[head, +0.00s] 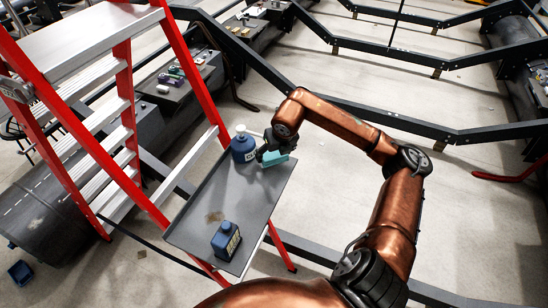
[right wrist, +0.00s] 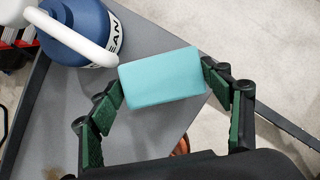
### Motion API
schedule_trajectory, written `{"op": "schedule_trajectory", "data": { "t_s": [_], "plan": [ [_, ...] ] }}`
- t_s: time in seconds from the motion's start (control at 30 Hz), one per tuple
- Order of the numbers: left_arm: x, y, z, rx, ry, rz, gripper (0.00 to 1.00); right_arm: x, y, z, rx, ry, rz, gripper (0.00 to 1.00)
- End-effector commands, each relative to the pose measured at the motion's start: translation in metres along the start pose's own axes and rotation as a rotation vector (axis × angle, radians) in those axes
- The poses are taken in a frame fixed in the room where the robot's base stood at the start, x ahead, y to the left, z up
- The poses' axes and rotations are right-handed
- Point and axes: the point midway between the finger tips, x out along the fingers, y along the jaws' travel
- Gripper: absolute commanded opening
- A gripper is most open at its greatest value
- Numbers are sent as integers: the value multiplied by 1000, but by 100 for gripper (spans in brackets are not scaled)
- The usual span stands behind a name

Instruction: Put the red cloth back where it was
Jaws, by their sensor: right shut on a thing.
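I see no red cloth in either view. My right gripper (head: 268,155) is at the far right edge of the grey tray (head: 203,193) of the red stepladder. It is shut on a teal block (head: 279,159), perhaps a sponge. In the right wrist view the teal block (right wrist: 162,74) lies between the green-padded fingers of the right gripper (right wrist: 165,100), with the tray (right wrist: 150,135) behind it. Whether the block touches the tray is unclear. My left gripper is not in view.
A blue bottle with a white top (head: 243,148) stands close left of the gripper. A dark blue container (head: 226,242) stands at the tray's near end. A brownish patch (head: 214,216) marks the tray. The red stepladder (head: 100,150) rises left. Tray middle is free.

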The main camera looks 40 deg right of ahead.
Motion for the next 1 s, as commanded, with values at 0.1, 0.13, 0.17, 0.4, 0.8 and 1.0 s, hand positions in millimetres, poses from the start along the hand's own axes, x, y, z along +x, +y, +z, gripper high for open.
{"op": "schedule_trajectory", "data": {
  "t_s": [0.1,0.13,0.17,0.4,0.8,1.0],
  "plan": [
    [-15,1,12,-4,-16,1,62,16,3,-6,-2,7,2,40],
    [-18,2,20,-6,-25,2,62,20,3,-7,-2,8,3,40],
    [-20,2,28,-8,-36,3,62,23,4,-8,-2,7,3,40],
    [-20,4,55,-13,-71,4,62,28,2,-10,-1,3,0,40],
    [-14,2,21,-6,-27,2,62,31,2,-11,-1,3,0,85],
    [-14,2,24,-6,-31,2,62,30,2,-11,-1,3,0,89]
  ]
}}
